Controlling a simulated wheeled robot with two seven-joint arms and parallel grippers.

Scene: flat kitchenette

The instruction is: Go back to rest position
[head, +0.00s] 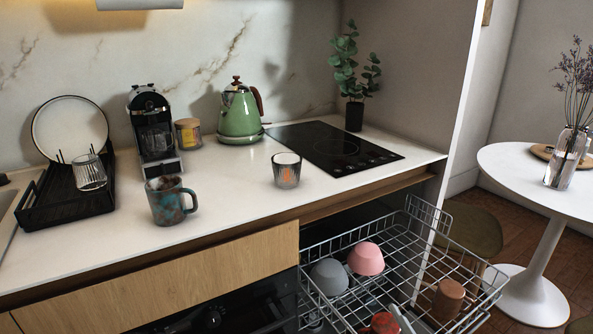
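Neither of my grippers can be made out in the head view. The dishwasher rack (440,262) is pulled out at the lower right. In it are a grey bowl (329,277), a pink bowl (366,259), a brown mug (447,299) and a red item (384,323) cut by the bottom edge. A pale elongated piece (401,319) shows beside the red item; I cannot tell what it is. On the counter stand a teal and brown mug (169,202) and a patterned glass cup (286,171).
The white counter (235,200) also holds a black dish rack (62,200) with a plate and a glass, a coffee machine (154,130), a jar (188,134), a green kettle (239,113), a cooktop (330,146) and a plant (354,75). A round table (510,170) stands right.

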